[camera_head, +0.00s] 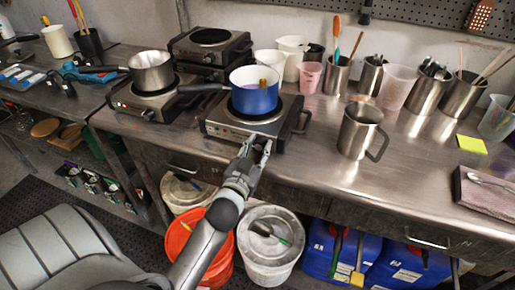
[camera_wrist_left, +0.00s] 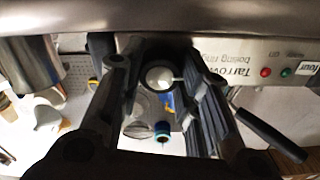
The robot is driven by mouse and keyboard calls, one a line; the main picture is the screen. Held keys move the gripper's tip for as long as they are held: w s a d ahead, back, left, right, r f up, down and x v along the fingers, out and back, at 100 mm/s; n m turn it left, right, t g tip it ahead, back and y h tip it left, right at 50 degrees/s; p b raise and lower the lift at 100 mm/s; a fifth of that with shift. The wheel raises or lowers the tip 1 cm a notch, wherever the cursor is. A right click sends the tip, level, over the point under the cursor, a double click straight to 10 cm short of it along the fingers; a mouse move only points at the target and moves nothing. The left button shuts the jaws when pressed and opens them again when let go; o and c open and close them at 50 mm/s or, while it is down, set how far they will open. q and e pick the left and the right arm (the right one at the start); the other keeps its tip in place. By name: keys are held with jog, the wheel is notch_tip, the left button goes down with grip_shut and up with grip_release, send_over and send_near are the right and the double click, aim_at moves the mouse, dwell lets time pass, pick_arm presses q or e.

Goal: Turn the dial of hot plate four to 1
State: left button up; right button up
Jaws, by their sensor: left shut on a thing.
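Hot plate four (camera_head: 217,128) is the black and steel unit at the bench's front edge, with a blue pot (camera_head: 254,97) on its ring. My left gripper (camera_head: 258,143) is at its front panel. In the left wrist view the panel appears upside down, with the label "four" (camera_wrist_left: 307,68) and red and green lights. The round, pale-faced dial (camera_wrist_left: 158,76) sits between the fingers of my left gripper (camera_wrist_left: 165,68), which is shut on it. The fingers hide the dial's sides, and I cannot read its setting. My right gripper is not in view.
Another hot plate (camera_head: 127,101) with a steel pot stands left, and stacked hot plates (camera_head: 209,45) stand behind. A steel mug (camera_head: 355,136) stands to the right. Buckets (camera_head: 270,262) are under the bench edge. The bench front right of hot plate four is fairly clear.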

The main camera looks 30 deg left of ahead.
pick_arm(q)
jog(key=m+p, duration=0.1)
jog(key=m, duration=0.2)
jog(key=shift+r+p, duration=0.1)
jog(key=shift+p, duration=0.2)
jog(key=shift+m+p, duration=0.55)
jog(key=shift+m, duration=1.45)
jog(key=o, duration=1)
jog(key=shift+o, duration=0.2)
jog(key=shift+f, duration=0.2)
